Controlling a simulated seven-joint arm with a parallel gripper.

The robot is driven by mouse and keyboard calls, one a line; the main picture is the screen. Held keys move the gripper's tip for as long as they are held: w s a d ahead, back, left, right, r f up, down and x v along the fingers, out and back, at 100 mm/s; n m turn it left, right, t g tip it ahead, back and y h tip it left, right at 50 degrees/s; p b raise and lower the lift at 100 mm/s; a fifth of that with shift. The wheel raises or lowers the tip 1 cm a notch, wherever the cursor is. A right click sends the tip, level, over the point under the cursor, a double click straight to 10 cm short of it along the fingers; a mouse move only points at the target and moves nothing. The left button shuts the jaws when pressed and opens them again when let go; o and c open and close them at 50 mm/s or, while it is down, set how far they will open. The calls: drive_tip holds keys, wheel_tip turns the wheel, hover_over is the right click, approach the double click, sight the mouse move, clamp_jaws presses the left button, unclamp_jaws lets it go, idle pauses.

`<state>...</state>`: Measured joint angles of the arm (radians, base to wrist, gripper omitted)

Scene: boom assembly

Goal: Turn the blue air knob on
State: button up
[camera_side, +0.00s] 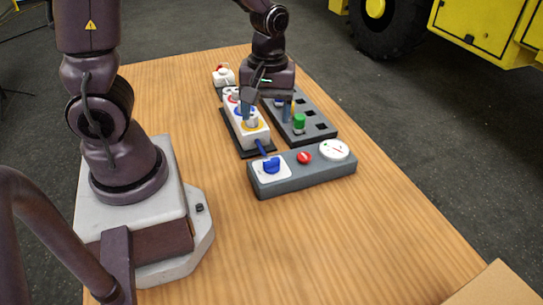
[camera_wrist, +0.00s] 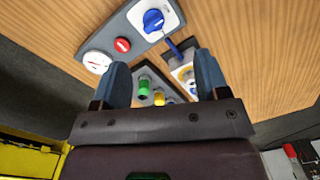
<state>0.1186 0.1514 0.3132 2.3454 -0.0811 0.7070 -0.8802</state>
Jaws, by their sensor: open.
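The blue air knob (camera_side: 271,165) sits on a white plate at the left end of a grey control box (camera_side: 290,183). In the wrist view the knob (camera_wrist: 153,20) is at the top, beyond my fingertips. My gripper (camera_side: 265,104) is over the block with coloured rings, behind the control box and apart from the knob. In the wrist view my gripper (camera_wrist: 162,72) shows two blue fingers spread wide. It is open, with nothing held between the fingers.
The box also has a red button (camera_side: 304,158) and a white gauge (camera_side: 334,149). A white block with coloured rings (camera_side: 252,134) and a dark holder (camera_side: 322,127) with a green part (camera_side: 299,122) stand behind it. The wooden table (camera_side: 370,230) is clear in front.

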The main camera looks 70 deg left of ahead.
sight(271, 159)
drive_tip(key=f+n, duration=0.1)
drive_tip(key=f, duration=0.3)
drive_tip(key=w+f+n, duration=0.1)
drive_tip(key=f+n, duration=0.1)
drive_tip(key=f, duration=0.3)
drive_tip(key=a+f+n, duration=0.1)
drive_tip(key=f+n, duration=0.1)
drive_tip(key=f, duration=0.2)
drive_tip(key=shift+w+f+t, duration=0.15)
drive_tip(key=shift+w+t, duration=0.05)
drive_tip(key=shift+t, duration=0.1)
drive_tip(key=c, duration=0.9)
